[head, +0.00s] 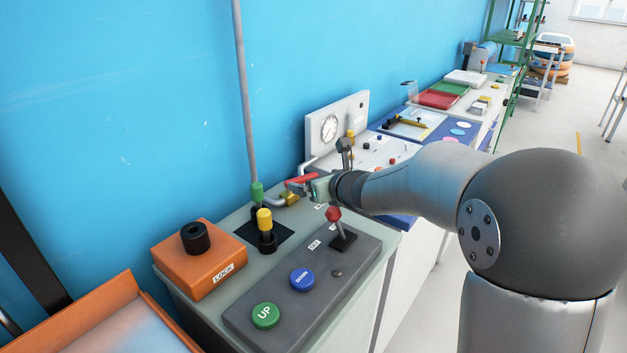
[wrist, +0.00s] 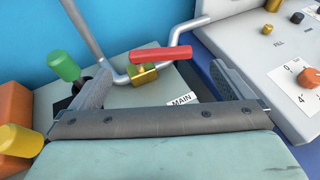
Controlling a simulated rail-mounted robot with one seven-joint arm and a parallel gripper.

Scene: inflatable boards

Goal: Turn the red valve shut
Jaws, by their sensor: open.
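The red valve handle (wrist: 160,54) sits on a brass valve body (wrist: 142,74) in a grey pipe, by a label reading MAIN. In the wrist view the handle lies roughly crosswise, between and beyond the two fingers of my gripper (wrist: 165,78). My gripper is open, with nothing between its fingers that I can see it touching. In the head view the red handle (head: 301,179) shows just left of my gripper (head: 308,188), and the brass body (head: 289,198) is below it. The handle's right part is close to the gripper there; contact cannot be told.
A green knob (wrist: 63,66) and a yellow knob (wrist: 21,140) stand left of the valve. An orange LOCK box (head: 200,260) and a grey panel (head: 300,290) with a red-topped lever (head: 334,214) are nearer. A gauge panel (head: 337,125) stands behind.

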